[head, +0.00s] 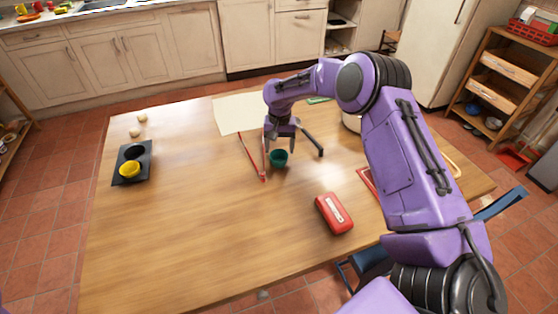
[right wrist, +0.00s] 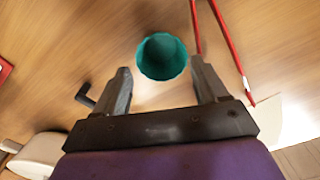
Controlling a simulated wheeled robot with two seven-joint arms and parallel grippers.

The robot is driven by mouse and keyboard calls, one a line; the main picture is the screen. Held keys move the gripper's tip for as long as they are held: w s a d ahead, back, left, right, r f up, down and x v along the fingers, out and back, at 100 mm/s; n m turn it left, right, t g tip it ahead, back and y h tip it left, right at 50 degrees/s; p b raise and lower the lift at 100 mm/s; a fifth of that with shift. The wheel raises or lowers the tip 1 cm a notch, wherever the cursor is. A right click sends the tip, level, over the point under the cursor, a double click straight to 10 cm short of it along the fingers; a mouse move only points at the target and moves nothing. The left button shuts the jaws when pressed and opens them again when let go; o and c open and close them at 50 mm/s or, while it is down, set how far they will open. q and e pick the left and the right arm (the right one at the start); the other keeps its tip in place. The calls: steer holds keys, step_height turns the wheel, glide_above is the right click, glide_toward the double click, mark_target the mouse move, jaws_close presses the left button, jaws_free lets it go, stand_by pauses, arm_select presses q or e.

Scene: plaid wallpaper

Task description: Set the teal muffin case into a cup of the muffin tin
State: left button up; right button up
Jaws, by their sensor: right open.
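The teal muffin case (head: 278,158) stands on the wooden table near its middle, and it also shows in the right wrist view (right wrist: 162,57). My right gripper (head: 281,142) is open just above and behind it. In the right wrist view the case appears between and just beyond the open fingertips (right wrist: 160,70); I cannot tell if they touch it. The dark muffin tin (head: 145,171) lies at the table's left. Its front cup holds a yellow case (head: 129,170); its back cup (head: 134,152) looks empty. My left gripper is out of view.
Long red tongs (head: 251,160) lie just left of the teal case, and a black-handled thing (head: 313,142) lies to its right. A red box (head: 334,213) sits nearer the front. A pale sheet (head: 238,114) and two small round things (head: 142,117) lie farther back. The table's front left is clear.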

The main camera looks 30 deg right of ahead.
mark_target(279, 156)
step_height(279, 156, down, 5)
steer(key=shift+a+p, duration=0.15)
steer(key=shift+p, duration=0.3)
steer(key=c, duration=0.7)
steer(key=shift+r, duration=0.15)
